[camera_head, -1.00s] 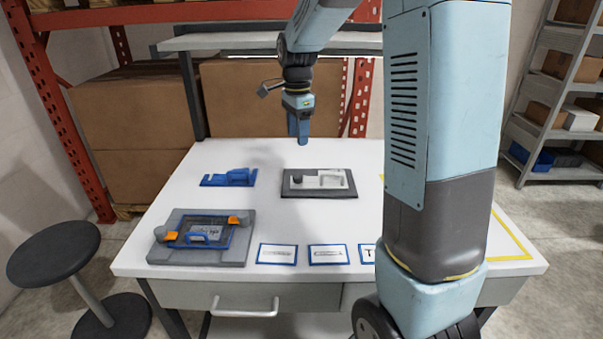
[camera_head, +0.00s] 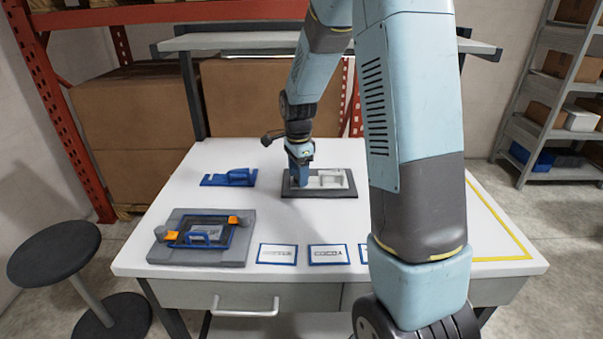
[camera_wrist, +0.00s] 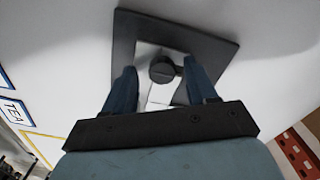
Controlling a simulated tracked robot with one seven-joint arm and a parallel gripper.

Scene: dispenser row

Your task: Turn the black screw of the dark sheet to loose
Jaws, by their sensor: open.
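The dark sheet (camera_head: 340,191) lies flat on the white table with a light grey plate (camera_head: 337,180) on it. In the wrist view the dark sheet (camera_wrist: 215,44) shows around the plate. The black screw (camera_wrist: 162,70) has a round head with a slot across it. My gripper (camera_head: 300,183) is lowered over the left part of the sheet and hides the screw in the head view. In the wrist view my gripper (camera_wrist: 161,77) is open, one finger on each side of the screw, with gaps between fingers and screw.
A blue bracket-like part (camera_head: 229,178) lies left of the sheet. A grey fixture (camera_head: 203,255) with orange clamps stands at the front left. Several blue-edged cards (camera_head: 277,254) lie along the front. A yellow outline (camera_head: 503,258) marks the right side of the table.

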